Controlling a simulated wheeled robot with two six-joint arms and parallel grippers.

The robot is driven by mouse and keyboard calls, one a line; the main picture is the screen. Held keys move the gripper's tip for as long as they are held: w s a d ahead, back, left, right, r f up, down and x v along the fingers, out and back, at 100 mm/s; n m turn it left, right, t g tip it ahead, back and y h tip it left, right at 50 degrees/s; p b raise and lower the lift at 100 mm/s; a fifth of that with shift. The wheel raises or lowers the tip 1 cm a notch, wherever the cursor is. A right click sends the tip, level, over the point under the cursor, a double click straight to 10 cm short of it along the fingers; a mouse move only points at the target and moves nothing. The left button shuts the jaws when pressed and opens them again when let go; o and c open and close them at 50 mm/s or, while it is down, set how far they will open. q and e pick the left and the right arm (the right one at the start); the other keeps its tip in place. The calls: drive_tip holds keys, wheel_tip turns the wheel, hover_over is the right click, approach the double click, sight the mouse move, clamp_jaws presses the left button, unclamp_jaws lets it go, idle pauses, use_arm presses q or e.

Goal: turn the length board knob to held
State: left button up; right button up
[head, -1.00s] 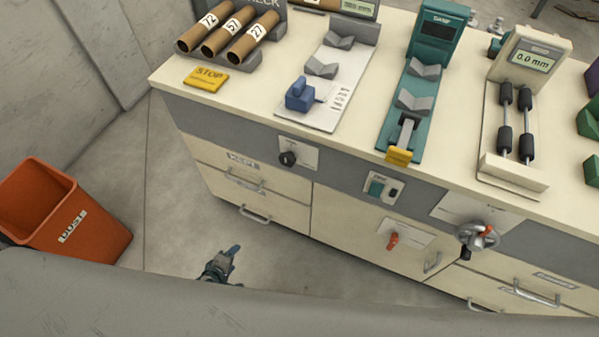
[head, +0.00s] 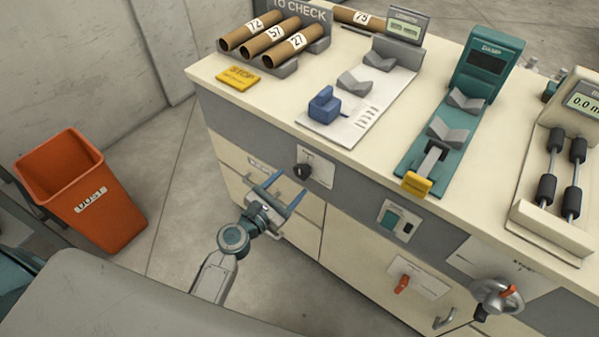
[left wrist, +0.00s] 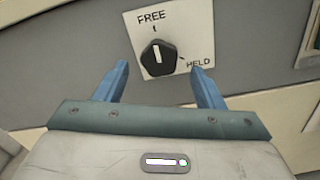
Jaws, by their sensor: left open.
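The length board knob (head: 303,171) is a black dial on a white plate, on the grey front band of the bench below the length board (head: 362,108). In the left wrist view the knob (left wrist: 158,57) has a white line pointing up, towards the FREE mark; HELD (left wrist: 198,63) is printed at its lower right. My left gripper (head: 284,185) is open, with blue fingers spread. In the left wrist view its fingertips (left wrist: 162,66) appear on either side of the knob; nothing is between them but the view of the plate, and contact is not visible. My right gripper is out of view.
An orange dust bin (head: 88,205) stands on the floor at left.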

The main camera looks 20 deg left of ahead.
sight(300, 174)
use_arm(q)
drive_tip(key=x, duration=0.5)
drive_tip(key=shift+p, duration=0.3)
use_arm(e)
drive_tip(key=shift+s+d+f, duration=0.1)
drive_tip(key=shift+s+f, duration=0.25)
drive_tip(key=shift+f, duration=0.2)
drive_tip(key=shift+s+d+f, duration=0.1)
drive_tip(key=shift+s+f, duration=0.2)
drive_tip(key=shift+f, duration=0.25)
use_arm(q)
drive_tip(key=c, duration=1)
